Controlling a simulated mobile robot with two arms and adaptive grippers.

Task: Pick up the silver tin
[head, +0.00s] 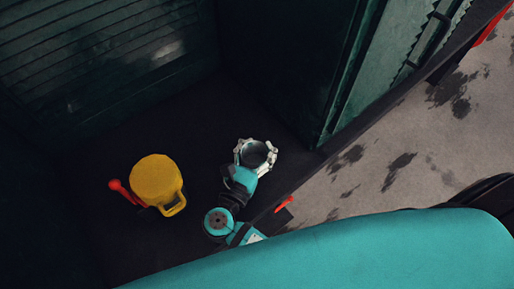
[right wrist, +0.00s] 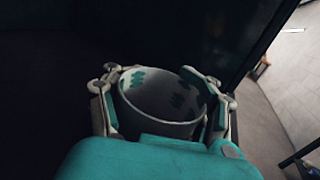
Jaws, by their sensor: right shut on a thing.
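The silver tin (head: 255,154) is a round, open-topped cylinder seen from above in the head view, between the fingers of my right gripper (head: 256,150). In the right wrist view the tin (right wrist: 160,98) stands between both fingers of the right gripper (right wrist: 163,108), with a pale rim and teal marks on its inside wall. The fingers press on its two sides. I cannot tell whether the tin's base touches the dark floor. My left gripper is not in view.
A yellow container (head: 156,179) with a handle stands on the dark floor (head: 205,130) to the left, with a red object (head: 122,191) beside it. Dark green panels close off the back. Stained grey ground (head: 420,150) lies beyond the edge at the right.

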